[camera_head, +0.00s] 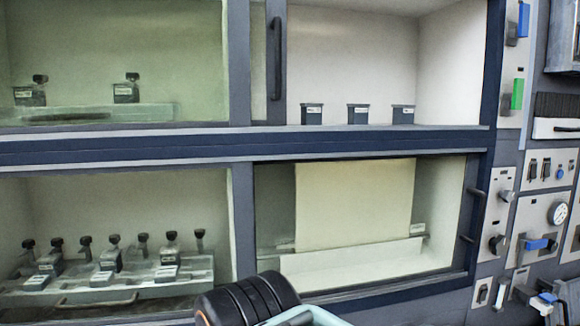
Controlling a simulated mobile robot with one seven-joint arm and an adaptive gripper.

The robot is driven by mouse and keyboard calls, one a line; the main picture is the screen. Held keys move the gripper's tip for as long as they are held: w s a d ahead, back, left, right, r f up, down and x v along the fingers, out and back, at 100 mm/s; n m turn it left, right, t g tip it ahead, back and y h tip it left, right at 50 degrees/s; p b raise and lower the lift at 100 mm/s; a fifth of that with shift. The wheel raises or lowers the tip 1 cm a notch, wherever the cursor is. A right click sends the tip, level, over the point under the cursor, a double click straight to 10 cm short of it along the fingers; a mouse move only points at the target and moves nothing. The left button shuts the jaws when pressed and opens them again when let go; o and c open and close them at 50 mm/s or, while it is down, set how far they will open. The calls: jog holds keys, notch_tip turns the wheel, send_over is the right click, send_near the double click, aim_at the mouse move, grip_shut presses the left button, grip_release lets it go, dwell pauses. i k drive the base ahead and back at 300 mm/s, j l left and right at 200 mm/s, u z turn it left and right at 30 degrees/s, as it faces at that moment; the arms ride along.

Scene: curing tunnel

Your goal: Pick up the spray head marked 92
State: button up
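Several small dark spray-head-like pieces with round black tops stand in the lower left compartment, one of them near the middle (111,254). Some have pale labels at their bases, too small to read. Two similar dark pieces (126,90) stand in the upper left compartment behind a greenish pane. Three dark, open-looking blocks with white labels (358,114) stand in the upper right compartment. I cannot tell which piece is marked 92. A black ribbed part of my arm shows at the bottom centre; my gripper's fingers are not in view.
A dark blue shelf rail (200,148) and uprights divide the cabinet. The lower right compartment has a cream panel (353,206) and a pale tray (365,265). A handle (277,58) stands on the upper door. A control panel with a gauge (557,213) and knobs is at right.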

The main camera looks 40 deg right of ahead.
aim_at(358, 114)
jog(key=k+l+z, duration=0.1)
jog(key=z, duration=0.95)
jog(key=l+z, duration=0.35)
jog(key=k+l+z, duration=0.1)
jog(key=l+z, duration=0.4)
jog(key=l, duration=0.35)
jog(key=l+z, duration=0.15)
jog(key=l, duration=0.35)
jog(key=i+l+z, duration=0.2)
jog(key=l, duration=0.85)
jog(key=i+l, duration=0.1)
jog(key=l, duration=0.4)
jog(key=j+u, duration=0.1)
jog(key=u, duration=0.4)
jog(key=j+u, duration=0.1)
jog(key=u, duration=0.4)
jog(key=i+u, duration=0.1)
jog(key=u, duration=0.4)
jog(key=i+u, duration=0.1)
jog(key=u, duration=0.4)
